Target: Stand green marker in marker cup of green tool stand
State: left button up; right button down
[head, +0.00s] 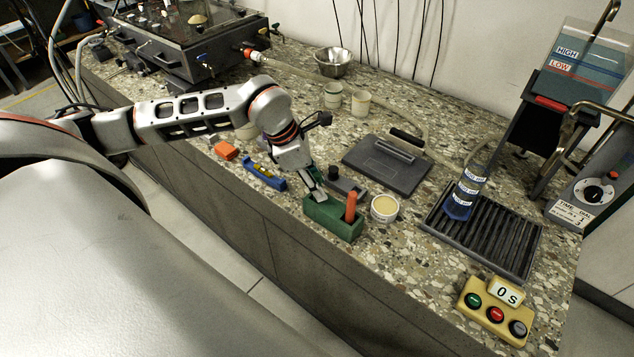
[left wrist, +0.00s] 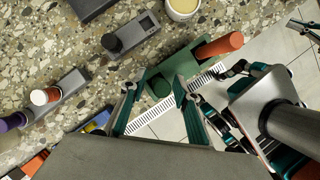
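The green tool stand (head: 325,217) sits at the bench's front edge, and it also shows in the left wrist view (left wrist: 183,62). An orange-red handle (head: 351,207) stands upright in its right end. My left gripper (head: 314,193) is just above the stand's left end. In the left wrist view its two teal fingers (left wrist: 156,88) are apart. A round dark green end (left wrist: 160,86) shows between them, at the stand; it looks like the green marker, standing, though its lower part is hidden. I cannot tell whether the fingers touch it. My right gripper (left wrist: 262,95) shows partly, over the floor.
A grey device with a black knob (head: 334,173) and a cream-filled cup (head: 384,208) are close to the stand. A blue holder (head: 265,178) and an orange block (head: 226,151) lie left. A dark plate (head: 388,166), ribbed tray (head: 512,245) and timer (head: 495,312) are right.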

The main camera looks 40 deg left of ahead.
pick_arm(q)
jog(key=shift+f, duration=0.1)
jog(key=v, duration=0.8)
jog(key=shift+s, duration=0.2)
jog(key=shift+s+f, duration=0.1)
jog(key=shift+f, duration=0.05)
